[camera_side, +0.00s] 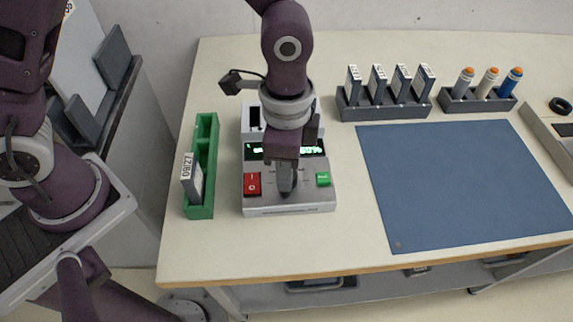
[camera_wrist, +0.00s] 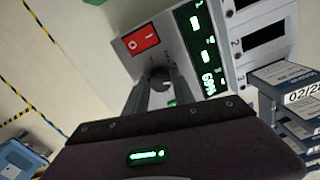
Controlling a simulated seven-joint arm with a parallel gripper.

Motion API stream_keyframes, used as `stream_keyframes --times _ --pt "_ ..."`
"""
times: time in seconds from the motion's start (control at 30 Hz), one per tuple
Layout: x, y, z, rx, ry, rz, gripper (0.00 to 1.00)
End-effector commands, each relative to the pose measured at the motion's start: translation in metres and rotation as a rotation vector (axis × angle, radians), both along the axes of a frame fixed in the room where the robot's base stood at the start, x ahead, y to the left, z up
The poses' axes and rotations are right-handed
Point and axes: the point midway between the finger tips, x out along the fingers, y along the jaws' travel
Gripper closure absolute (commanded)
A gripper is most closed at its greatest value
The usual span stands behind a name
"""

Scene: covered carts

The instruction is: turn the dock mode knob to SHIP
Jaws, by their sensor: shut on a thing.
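The grey dock (camera_side: 290,205) stands on the left part of the table, with a lit green display (camera_side: 312,150), a red rocker switch (camera_side: 252,183) and a green button (camera_side: 323,179). My gripper (camera_side: 287,188) points down at the dock's front panel between the switch and the button. In the wrist view my gripper (camera_wrist: 160,88) is shut on the dark mode knob (camera_wrist: 160,74), beside the red switch (camera_wrist: 141,40). In the side view the fingers mostly hide the knob. The knob's pointer direction and the mode labels are too small or covered to read.
Behind are a cartridge rack (camera_side: 385,112) and a marker rack (camera_side: 478,105). The blue mat (camera_side: 460,185) to the right is clear.

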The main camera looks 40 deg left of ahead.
Motion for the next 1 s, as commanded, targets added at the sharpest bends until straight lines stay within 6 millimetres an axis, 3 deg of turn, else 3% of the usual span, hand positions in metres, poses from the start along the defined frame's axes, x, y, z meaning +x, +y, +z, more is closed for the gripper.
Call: stream_keyframes --times 0.43,1.0 --pt "0.0019 -0.0006 0.0011 -0.003 -0.005 -0.287 1.00" --pt "0.0022 -0.0006 0.0012 -0.003 -0.005 -0.370 1.00"
